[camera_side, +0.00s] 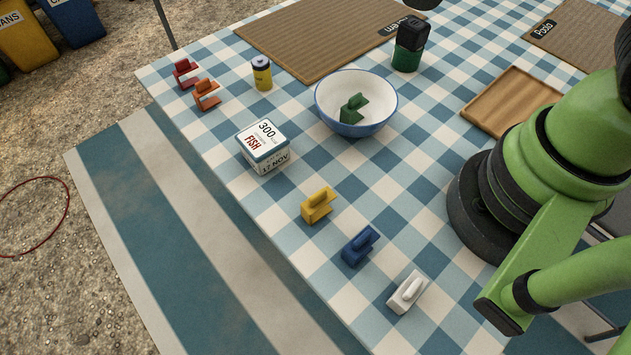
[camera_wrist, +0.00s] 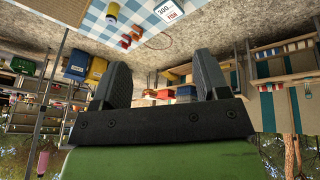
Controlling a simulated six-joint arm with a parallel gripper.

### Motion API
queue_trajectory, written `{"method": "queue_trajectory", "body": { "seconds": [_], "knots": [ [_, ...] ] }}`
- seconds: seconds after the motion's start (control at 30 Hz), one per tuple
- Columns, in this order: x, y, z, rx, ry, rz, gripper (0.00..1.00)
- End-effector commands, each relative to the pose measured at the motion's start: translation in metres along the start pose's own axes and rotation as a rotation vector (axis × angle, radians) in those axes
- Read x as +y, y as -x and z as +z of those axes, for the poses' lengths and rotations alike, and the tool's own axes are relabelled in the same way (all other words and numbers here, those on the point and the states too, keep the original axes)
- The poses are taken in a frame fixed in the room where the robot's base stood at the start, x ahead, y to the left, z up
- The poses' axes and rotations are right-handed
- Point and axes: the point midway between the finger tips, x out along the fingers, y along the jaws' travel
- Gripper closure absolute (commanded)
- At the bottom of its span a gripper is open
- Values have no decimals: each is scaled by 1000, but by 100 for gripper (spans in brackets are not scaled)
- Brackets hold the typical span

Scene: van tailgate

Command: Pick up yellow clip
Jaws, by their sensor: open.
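The yellow clip (camera_side: 317,206) sits on the blue checked tablecloth near the table's front edge, in the middle of the side view. A blue clip (camera_side: 360,246) and a white clip (camera_side: 407,292) stand to its lower right, apart from it. My gripper's two dark fingers show in the wrist view (camera_wrist: 162,84), spread apart with nothing between them. The gripper is out of frame in the side view, so its distance to the yellow clip cannot be told. The wrist view does not show the yellow clip.
A fish box (camera_side: 264,147) stands beyond the yellow clip. A bowl (camera_side: 382,119) holds a green clip (camera_side: 353,108). Red (camera_side: 186,74) and orange (camera_side: 207,95) clips, a yellow jar (camera_side: 261,73), a dark green container (camera_side: 409,45) and a wooden tray (camera_side: 508,76) stand farther off.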

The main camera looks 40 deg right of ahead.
Motion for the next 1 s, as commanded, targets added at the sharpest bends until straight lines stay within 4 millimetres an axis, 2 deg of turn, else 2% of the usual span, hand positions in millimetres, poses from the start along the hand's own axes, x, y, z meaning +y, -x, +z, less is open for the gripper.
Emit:
{"method": "queue_trajectory", "body": {
  "seconds": [0.03, 0.1, 0.3, 0.4, 0.5, 0.67, 0.9, 1.0],
  "knots": [
    [-6, -19, -11, -39, 221, -46, 32],
    [-17, -44, -23, -71, 535, -103, 32],
    [-61, -116, -42, -101, 1392, -290, 32],
    [-83, -145, -42, -88, 1720, -373, 32],
    [-99, -163, -40, -71, 1938, -432, 32],
    [-109, -180, -35, -55, 2081, -473, 32],
    [-114, -211, -22, -55, 2084, -475, 32],
    [-115, -217, -20, -54, 2083, -473, 32]
  ]
}}
